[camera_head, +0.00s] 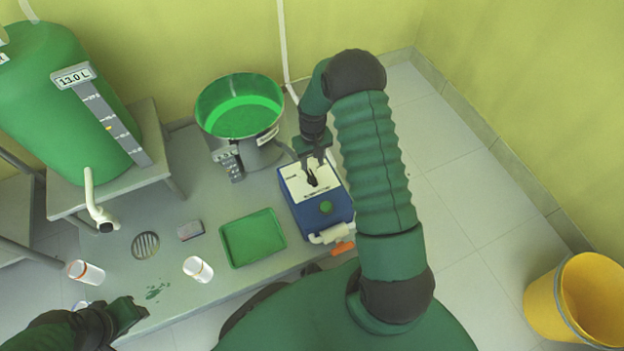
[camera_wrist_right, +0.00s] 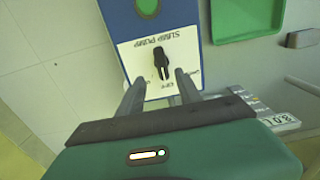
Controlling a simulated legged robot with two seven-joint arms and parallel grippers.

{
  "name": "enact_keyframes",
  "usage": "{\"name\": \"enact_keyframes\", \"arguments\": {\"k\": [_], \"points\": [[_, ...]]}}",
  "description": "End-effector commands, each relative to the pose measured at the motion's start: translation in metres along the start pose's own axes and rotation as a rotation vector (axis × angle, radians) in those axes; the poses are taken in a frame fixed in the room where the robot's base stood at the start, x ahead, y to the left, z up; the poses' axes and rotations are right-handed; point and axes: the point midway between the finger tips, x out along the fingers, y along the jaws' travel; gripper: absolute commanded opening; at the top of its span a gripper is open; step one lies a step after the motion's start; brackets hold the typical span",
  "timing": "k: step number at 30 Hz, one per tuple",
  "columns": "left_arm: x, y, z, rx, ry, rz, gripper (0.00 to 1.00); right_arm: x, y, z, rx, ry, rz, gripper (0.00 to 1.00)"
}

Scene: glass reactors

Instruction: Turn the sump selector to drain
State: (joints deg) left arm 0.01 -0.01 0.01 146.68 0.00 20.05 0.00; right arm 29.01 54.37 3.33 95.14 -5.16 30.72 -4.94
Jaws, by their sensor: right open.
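The sump selector is a small black knob (camera_head: 312,180) on the white panel of a blue box (camera_head: 334,219) at the right of the bench. In the right wrist view the knob (camera_wrist_right: 161,62) stands on the panel, which reads "SUMP PUMP" upside down, with "OFF" beside it. The other position labels are partly hidden or too small to read. My right gripper (camera_head: 313,161) is open over the panel; in the wrist view its fingers (camera_wrist_right: 160,86) point toward the knob, one on each side, with a visible gap. My left gripper (camera_head: 126,313) is low at the left; its jaws are unclear.
A large green tank (camera_head: 60,100) is at the left, a yellow bucket (camera_head: 580,300) at the right.

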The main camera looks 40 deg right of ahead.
Motion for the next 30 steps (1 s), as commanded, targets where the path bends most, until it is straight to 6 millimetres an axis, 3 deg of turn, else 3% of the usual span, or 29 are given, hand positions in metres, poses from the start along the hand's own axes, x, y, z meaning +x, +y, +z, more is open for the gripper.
{"name": "enact_keyframes", "arguments": {"k": [1, 3, 9, 20, 30], "points": [[0.016, 0.000, 0.004, 0.000, 0.000, 0.000, 0.36, 0.022, -0.001, 0.000, -0.001, 0.000, 0.000, 0.42], [0.026, 0.000, 0.006, 0.000, 0.000, 0.000, 0.36, 0.039, -0.001, 0.001, -0.002, -0.001, 0.001, 0.42], [0.045, 0.000, 0.011, 0.000, 0.000, 0.000, 0.36, 0.072, -0.002, -0.001, -0.001, 0.003, 0.003, 0.42], [0.047, 0.000, 0.011, 0.000, 0.000, 0.000, 0.36, 0.079, -0.001, 0.000, -0.001, 0.002, 0.001, 0.42], [0.047, 0.000, 0.011, 0.000, 0.000, 0.000, 0.36, 0.079, -0.001, -0.001, -0.001, 0.002, 0.001, 0.00]]}}
